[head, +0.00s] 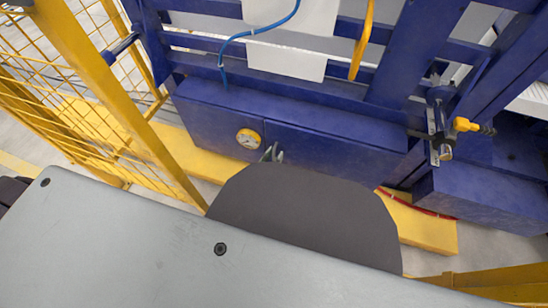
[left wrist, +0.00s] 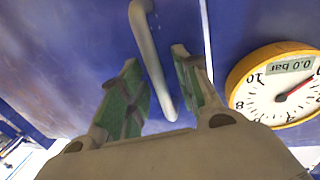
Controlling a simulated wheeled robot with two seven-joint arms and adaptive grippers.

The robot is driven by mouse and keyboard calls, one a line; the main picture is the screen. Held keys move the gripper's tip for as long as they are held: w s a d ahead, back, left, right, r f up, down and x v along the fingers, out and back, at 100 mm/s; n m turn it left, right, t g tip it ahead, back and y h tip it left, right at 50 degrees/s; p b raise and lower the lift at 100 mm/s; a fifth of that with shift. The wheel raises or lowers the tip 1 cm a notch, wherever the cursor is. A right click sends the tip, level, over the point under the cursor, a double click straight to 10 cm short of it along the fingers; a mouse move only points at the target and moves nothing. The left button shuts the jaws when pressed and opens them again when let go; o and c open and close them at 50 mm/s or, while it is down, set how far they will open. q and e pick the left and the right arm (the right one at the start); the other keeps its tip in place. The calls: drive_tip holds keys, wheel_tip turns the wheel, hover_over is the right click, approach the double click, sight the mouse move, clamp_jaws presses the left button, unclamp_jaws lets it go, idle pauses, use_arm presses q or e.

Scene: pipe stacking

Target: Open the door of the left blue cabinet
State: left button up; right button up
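The left blue cabinet (head: 330,150) is a long, low blue box in the head view, with its front apparently closed. A thin seam divides the front, with a round gauge on the left part. In the left wrist view, a grey bar handle (left wrist: 151,50) stands on a blue panel across the seam from the gauge. My left gripper (head: 272,152) is at the cabinet front, just right of the seam. Its green-padded fingers (left wrist: 156,62) are apart, with the handle between them; clear space shows on both sides. My right gripper is not in view.
The yellow-rimmed gauge (head: 249,138), reading 0.0 bar, is close to my left gripper. A yellow mesh fence (head: 120,100) stands at left. Another blue box (head: 480,200) is at right, with a clamp-like fitting (head: 438,125) above it. A yellow base (head: 425,228) runs below.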

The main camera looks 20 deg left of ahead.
use_arm(q)
drive_tip(key=shift+w, duration=0.1)
clamp_jaws()
idle(0.6)
